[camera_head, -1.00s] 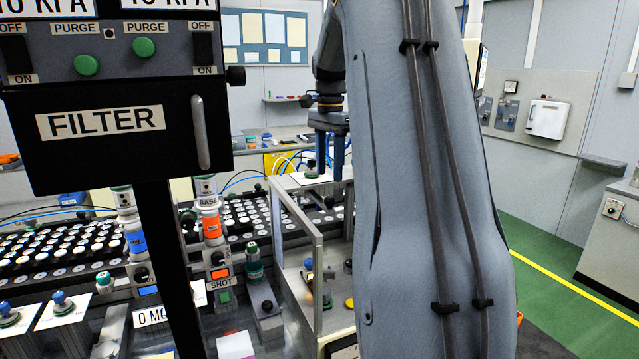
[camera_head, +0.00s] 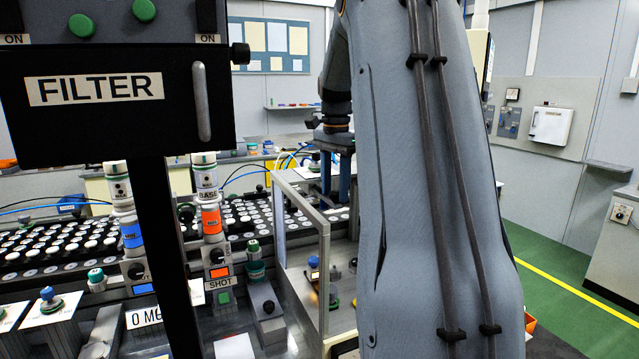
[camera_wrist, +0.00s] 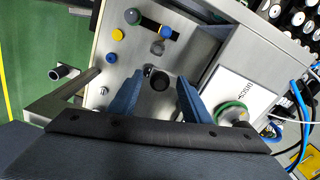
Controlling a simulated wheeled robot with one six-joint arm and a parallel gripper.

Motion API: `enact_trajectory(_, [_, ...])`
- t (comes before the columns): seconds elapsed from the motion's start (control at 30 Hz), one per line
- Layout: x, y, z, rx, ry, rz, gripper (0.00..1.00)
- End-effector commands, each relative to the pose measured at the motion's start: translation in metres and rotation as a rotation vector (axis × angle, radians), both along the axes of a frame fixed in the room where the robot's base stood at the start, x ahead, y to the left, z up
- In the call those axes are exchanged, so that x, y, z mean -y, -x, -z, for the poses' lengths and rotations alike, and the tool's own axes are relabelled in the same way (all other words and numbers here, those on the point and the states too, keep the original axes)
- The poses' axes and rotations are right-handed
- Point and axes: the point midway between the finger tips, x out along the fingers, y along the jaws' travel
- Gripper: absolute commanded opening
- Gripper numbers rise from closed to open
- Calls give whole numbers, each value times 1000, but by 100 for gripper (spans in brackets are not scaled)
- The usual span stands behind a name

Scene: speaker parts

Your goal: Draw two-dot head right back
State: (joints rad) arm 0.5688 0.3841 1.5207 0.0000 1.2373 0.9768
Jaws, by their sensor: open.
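My gripper (camera_wrist: 156,100) is open, with its two blue fingers pointing down over a grey metal plate. It also shows in the head view (camera_head: 335,185), partly behind my arm. A dark round piece (camera_wrist: 159,80) on the plate shows between the fingers in the wrist view, and nothing is held. I cannot make out two dots on any part, so I cannot tell which is the two-dot head.
A clear-panelled metal frame (camera_head: 322,235) stands left of the plate. A white card with a green ring part (camera_wrist: 230,112) lies right of the fingers in the wrist view. The FILTER panel (camera_head: 100,88) hangs at left, before racks of white-topped parts (camera_head: 60,240).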

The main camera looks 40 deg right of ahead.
Motion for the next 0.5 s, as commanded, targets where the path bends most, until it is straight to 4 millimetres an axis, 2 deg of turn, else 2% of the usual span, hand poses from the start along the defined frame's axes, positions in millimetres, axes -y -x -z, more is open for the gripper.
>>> enact_trajectory(0.13, [0,0,-1,0,0,0,42])
enact_trajectory(0.37, [0,0,-1,0,0,0,3])
enact_trajectory(0.5, [0,1,-1,0,0,0,2])
